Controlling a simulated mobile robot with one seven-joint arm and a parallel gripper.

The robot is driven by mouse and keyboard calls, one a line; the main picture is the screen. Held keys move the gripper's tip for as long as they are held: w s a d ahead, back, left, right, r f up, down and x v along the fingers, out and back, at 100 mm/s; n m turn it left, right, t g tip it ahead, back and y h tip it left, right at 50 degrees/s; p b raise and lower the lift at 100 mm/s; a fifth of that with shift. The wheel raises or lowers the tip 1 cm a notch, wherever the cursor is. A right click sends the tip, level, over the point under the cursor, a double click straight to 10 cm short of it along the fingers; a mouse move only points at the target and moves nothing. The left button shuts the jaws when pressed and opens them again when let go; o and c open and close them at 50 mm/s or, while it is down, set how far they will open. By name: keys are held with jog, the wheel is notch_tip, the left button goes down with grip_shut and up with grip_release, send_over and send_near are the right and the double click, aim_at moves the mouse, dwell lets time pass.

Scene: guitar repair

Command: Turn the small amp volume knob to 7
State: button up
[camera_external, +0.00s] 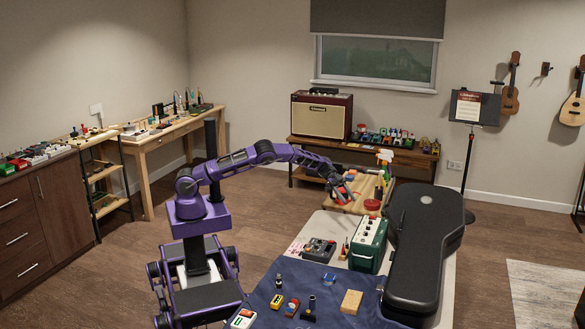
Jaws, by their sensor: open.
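A small green amp (368,243) with a pale control strip on its top edge stands on the table, just left of the black guitar case. Its knobs are too small here to tell their settings. My gripper (344,194) is at the end of my outstretched arm, beyond the small amp and up and to the left of it in the picture. It is apart from the amp, near a wooden surface with a red item. The gripper is open, and I see nothing held in it. The fingers are tiny in this view.
A black guitar case (424,245) lies close along the amp's right side. A dark grey box (319,250) sits to its left. A blue cloth (330,305) with small items covers the near table. A larger red-and-cream amp (321,114) stands on the back bench.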

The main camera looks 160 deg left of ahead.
jog(key=shift+v, duration=1.1)
jog(key=w+d+n+t+y+b, duration=0.15)
jog(key=w+y, duration=0.25)
jog(key=w, duration=0.4)
jog(key=w+d+n+t+y+b, duration=0.1)
jog(key=w+d+n+t+y, duration=0.15)
jog(key=w, duration=0.45)
jog(key=n+g+y+b, duration=0.3)
jog(key=n+g+y, duration=0.5)
jog(key=g+y, duration=0.15)
send_near(368, 227)
jog(key=shift+h, duration=0.4)
jog(key=x, duration=1)
jog(key=shift+s+a+r, duration=0.1)
jog(key=shift+s+a, duration=0.2)
jog(key=shift+s, duration=0.05)
